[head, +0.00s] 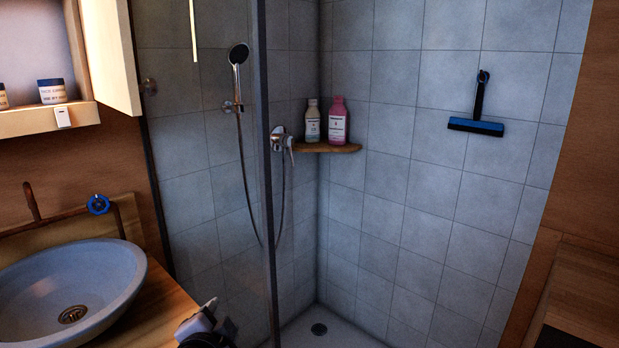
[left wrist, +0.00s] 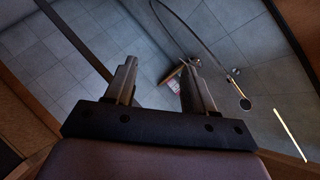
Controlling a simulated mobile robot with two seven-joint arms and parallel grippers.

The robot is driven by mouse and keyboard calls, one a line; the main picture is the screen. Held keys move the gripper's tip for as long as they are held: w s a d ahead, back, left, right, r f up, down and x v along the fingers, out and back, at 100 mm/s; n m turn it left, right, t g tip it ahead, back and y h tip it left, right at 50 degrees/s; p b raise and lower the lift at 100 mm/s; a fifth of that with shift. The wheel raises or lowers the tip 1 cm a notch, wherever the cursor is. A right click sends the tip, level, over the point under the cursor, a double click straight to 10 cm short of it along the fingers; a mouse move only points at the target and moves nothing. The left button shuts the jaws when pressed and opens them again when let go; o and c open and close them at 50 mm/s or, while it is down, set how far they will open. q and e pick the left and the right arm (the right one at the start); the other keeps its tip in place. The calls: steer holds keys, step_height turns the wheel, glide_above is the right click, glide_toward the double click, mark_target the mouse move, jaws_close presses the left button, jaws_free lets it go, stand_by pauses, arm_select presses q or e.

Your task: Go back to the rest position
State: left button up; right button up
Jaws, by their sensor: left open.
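My left gripper (head: 209,312) shows at the bottom edge of the head view, beside the wooden counter's right edge and in front of the shower glass. Most of its arm is out of view. In the left wrist view its two fingers (left wrist: 158,66) stand apart with nothing between them on the gripper's side of the shower. The pink and white bottles far beyond them are small and partly hidden by a finger. My right gripper is in neither view.
The grey basin (head: 118,285) sits on the wooden counter (head: 160,312) at left. An open cabinet door (head: 108,50) juts out above. The glass edge (head: 266,180) stands near my gripper. A corner shelf (head: 330,147) holds two bottles. A squeegee (head: 476,126) hangs on the tiles.

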arm_select(q)
steer(key=s+a+f+n+g+h, duration=0.1)
steer(key=s+f+n, duration=0.3)
steer(key=s+f, duration=0.6)
steer(key=s+a+f+n+g+h, duration=0.2)
steer(key=s+f, duration=0.8)
steer(key=s, duration=0.6)
steer(key=shift+a+n+p, duration=0.4)
steer(key=shift+a+n, duration=0.05)
steer(key=shift+n, duration=0.65)
